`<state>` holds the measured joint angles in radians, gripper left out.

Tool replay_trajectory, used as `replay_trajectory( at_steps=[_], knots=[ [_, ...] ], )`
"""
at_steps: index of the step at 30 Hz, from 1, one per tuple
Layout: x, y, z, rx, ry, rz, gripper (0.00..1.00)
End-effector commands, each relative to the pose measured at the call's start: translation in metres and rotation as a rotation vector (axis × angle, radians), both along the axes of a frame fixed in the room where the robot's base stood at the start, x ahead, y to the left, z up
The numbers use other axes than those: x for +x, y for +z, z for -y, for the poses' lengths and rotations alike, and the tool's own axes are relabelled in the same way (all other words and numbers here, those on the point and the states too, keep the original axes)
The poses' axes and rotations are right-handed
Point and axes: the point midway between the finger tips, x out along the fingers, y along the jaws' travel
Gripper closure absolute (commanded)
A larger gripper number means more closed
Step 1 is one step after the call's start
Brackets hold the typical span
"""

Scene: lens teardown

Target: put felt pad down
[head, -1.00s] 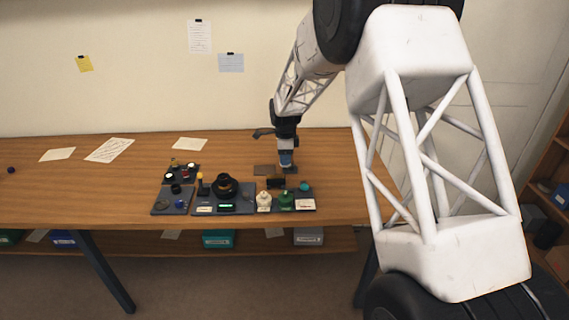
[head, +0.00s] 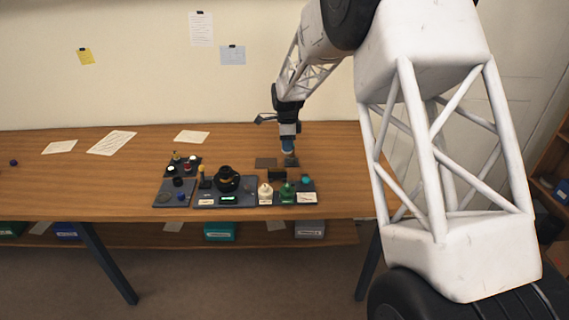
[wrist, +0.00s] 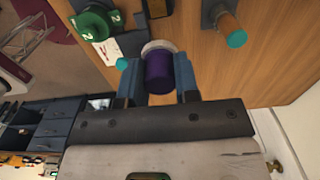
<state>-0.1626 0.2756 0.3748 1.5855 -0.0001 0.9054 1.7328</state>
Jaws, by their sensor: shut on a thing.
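In the wrist view my gripper (wrist: 160,84) is shut on a purple cylinder (wrist: 159,72) with a pale, rounded rim at its far end. I take this to be the felt pad, though its lower side is hidden. In the head view my gripper (head: 288,148) is at the right part of the bench, just above and behind a small dark plate (head: 291,162). The held piece is too small to make out there. I cannot tell whether it touches anything below.
A dark flat plate (head: 265,162) lies left of my gripper, with a dark block (head: 277,175) in front. A black lens body (head: 227,179), a white piece (head: 265,191) and a green piece (head: 287,190) stand on dark trays. The bench's left side is largely clear.

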Motion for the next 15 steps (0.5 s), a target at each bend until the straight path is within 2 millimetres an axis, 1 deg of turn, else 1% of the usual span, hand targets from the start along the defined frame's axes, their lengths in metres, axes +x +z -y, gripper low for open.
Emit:
replay_trajectory(
  at_steps=[5,12,15],
  knots=[
    [0.007,-0.006,0.016,-0.001,-0.002,-0.001,0.96],
    [0.020,-0.020,0.052,-0.002,-0.003,-0.001,0.96],
    [0.023,-0.023,0.062,-0.002,-0.002,-0.001,0.96]
  ],
)
